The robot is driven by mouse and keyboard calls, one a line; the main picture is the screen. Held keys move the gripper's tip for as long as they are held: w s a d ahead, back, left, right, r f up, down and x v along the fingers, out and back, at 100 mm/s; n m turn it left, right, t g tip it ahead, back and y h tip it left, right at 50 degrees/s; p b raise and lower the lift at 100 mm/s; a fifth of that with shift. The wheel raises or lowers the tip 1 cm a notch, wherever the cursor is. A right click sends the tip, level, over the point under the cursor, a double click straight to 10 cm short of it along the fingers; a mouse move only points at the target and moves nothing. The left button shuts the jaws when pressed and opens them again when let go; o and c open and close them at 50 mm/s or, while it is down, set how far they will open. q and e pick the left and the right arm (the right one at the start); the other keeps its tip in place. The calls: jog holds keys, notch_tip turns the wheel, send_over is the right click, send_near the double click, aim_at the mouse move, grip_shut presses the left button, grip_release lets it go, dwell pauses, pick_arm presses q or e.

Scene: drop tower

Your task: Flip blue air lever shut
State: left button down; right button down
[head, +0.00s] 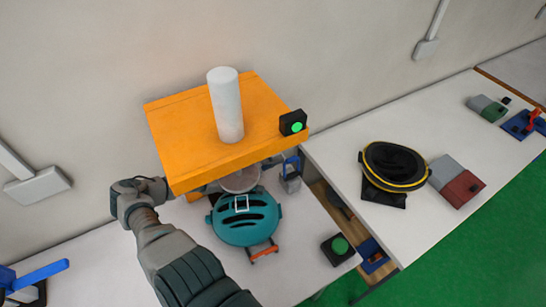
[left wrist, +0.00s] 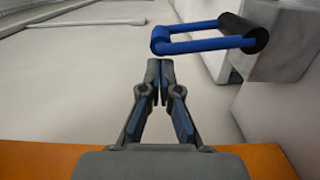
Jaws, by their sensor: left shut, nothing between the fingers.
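The blue air lever is a blue loop handle (left wrist: 205,38) on a dark pivot at a grey block (left wrist: 275,45) in the left wrist view. The loop sticks out to the left from the pivot. In the head view a small blue loop (head: 292,162) stands up at a grey block (head: 290,183), beside the orange platform. My left gripper (left wrist: 160,68) is shut and empty, its tips just below the loop's free end, with a small gap showing. In the head view the platform hides most of this gripper; a grey part (head: 274,161) shows near the loop. My right gripper is not in view.
The orange platform (head: 185,135) carries a white cylinder (head: 227,105) and a green button box (head: 293,123). Below are a teal slotted round thing (head: 245,228) and another green button (head: 340,246). A black round thing with a yellow rim (head: 395,165) sits on the right table.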

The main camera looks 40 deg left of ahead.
pick_arm(q)
jog(key=d+p, duration=0.1)
jog(key=p, duration=0.1)
jog(key=m+p, duration=0.1)
jog(key=p, duration=0.1)
jog(key=s+d+m+p, duration=0.1)
jog(key=p, duration=0.1)
jog(key=shift+d+r, duration=0.3)
jog(key=shift+r, duration=0.1)
jog(key=shift+d, duration=0.6)
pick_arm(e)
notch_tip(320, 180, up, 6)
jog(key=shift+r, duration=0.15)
pick_arm(q)
jog(key=shift+a+f, duration=0.1)
jog(key=shift+a, duration=0.25)
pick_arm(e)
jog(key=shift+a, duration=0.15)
